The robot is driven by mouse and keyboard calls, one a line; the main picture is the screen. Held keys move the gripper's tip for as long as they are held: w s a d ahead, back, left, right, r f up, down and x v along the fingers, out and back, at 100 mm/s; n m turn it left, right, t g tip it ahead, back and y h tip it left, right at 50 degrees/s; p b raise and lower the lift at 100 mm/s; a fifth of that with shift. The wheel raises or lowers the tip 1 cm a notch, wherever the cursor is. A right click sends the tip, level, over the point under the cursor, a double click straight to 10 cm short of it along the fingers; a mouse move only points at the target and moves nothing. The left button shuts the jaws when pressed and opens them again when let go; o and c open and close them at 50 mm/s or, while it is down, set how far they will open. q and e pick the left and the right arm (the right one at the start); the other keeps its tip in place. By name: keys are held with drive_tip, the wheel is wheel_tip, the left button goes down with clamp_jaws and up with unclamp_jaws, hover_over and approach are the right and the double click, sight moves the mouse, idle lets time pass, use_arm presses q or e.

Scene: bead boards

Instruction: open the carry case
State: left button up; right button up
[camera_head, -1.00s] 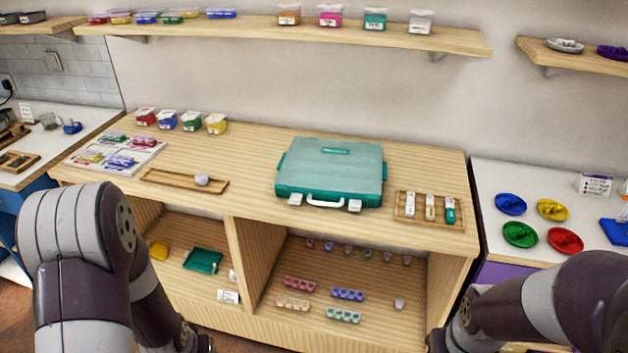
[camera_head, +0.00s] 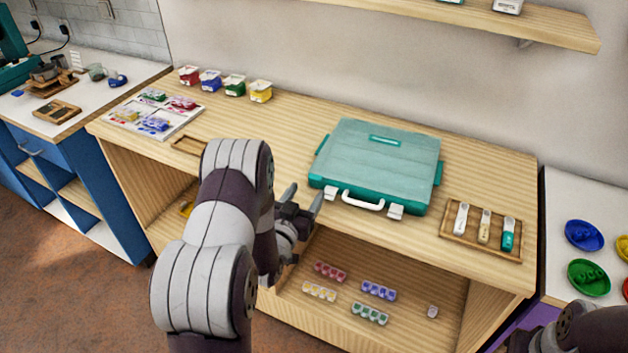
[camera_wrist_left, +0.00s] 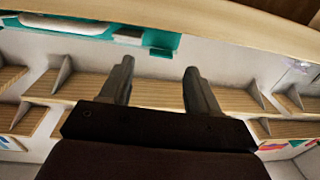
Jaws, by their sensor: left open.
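The teal carry case (camera_head: 378,160) lies flat and shut on the wooden counter in the head view. Its white handle (camera_head: 357,200) and two white latches, left (camera_head: 331,193) and right (camera_head: 395,211), face the front edge. My left gripper (camera_head: 304,200) is open and empty, just left of the case's front left corner, near the counter's front edge. In the left wrist view, the open fingers (camera_wrist_left: 156,85) frame no object, and the case's teal front (camera_wrist_left: 80,28) with white parts shows at upper left. My right gripper is outside the view; only part of that arm shows at lower right.
A wooden tray (camera_head: 447,232) with three tools stands right of the case. Several coloured boxes (camera_head: 235,86) and a white board of beads (camera_head: 122,120) stand at the left. Bead strips (camera_head: 378,290) lie on the lower shelf. The counter behind the left gripper is mostly clear.

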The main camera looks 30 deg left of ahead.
sight(314, 179)
use_arm(q)
drive_tip(key=w, duration=0.3)
drive_tip(key=shift+w+a+r, duration=0.15)
drive_tip(key=shift+w+a, duration=0.1)
drive_tip(key=shift+w, duration=0.55)
drive_tip(key=shift+s, duration=0.1)
clamp_jaws()
drive_tip(key=w+r+g+p, duration=0.2)
drive_tip(key=w+r+p, duration=0.1)
drive_tip(key=r+p, duration=0.6)
drive_tip(key=w+r+g+p, duration=0.3)
drive_tip(key=r+p, duration=0.6)
drive_tip(key=shift+a+g, duration=0.25)
drive_tip(key=shift+g, duration=0.05)
drive_tip(key=shift+w, duration=0.1)
